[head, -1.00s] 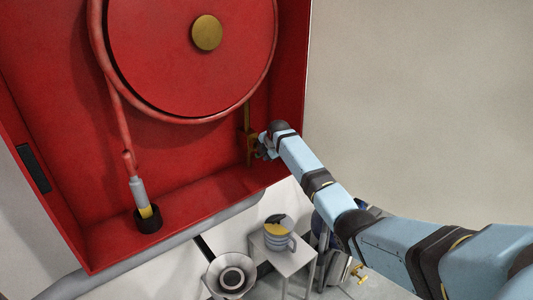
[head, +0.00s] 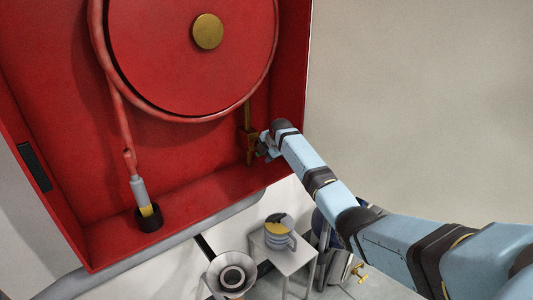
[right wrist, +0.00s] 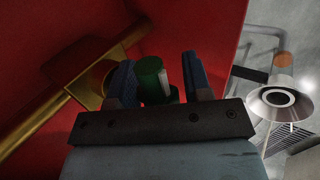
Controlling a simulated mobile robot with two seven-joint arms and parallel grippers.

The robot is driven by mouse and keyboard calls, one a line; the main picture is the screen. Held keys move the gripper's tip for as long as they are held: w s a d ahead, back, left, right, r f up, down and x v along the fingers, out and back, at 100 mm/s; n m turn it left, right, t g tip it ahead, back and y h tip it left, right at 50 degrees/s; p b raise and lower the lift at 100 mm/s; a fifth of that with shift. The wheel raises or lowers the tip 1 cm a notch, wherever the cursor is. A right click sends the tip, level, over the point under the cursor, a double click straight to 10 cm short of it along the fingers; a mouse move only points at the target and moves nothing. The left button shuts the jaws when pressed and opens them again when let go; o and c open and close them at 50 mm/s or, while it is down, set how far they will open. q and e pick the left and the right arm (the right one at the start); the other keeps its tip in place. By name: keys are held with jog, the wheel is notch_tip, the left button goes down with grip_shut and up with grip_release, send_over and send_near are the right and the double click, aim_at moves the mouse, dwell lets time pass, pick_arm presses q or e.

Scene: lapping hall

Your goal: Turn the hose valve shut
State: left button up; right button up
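The brass hose valve (head: 249,143) sits on a vertical brass pipe in the lower right of the red cabinet. In the right wrist view its brass body (right wrist: 88,80) is at the left. A green piece with a white part (right wrist: 152,80), seemingly the valve's handle, stands between the fingers of my right gripper (right wrist: 160,82). The fingers are apart on either side of it, with a gap visible at the right finger. In the head view my right gripper (head: 266,146) is just right of the valve; its fingertips are small there. My left gripper is out of view.
The red cabinet (head: 200,204) holds a hose reel (head: 160,50) and a nozzle (head: 141,190) in a dark holder. Its right wall is close to my right wrist.

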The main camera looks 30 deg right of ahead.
jog(key=shift+b+v, duration=1.25)
jog(key=shift+v, duration=5.65)
jog(key=s+a+f+m+t, duration=0.1)
jog(key=s+a+f+m, duration=0.1)
jog(key=s+a+f, duration=0.5)
jog(key=s+a+f+m+y, duration=0.1)
jog(key=s+a+f+m, duration=0.15)
jog(key=f, duration=0.85)
jog(key=s+a+f+m+t, duration=0.1)
jog(key=s+a+f+m, duration=0.1)
jog(key=s+a+f, duration=0.55)
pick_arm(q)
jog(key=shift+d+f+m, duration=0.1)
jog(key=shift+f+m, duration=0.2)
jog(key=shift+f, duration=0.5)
pick_arm(e)
jog(key=s+a+f+m, duration=0.2)
jog(key=s+a+m, duration=0.1)
jog(key=s, duration=0.5)
jog(key=s+a+f+m+t+y, duration=0.1)
jog(key=s+a+f+m, duration=0.1)
jog(key=s+a, duration=0.3)
jog(key=s+a+f+m+t+y, duration=0.1)
jog(key=s+a+f+m, duration=0.2)
jog(key=s, duration=0.9)
jog(key=shift+a+m, duration=0.55)
jog(key=shift+a, duration=0.3)
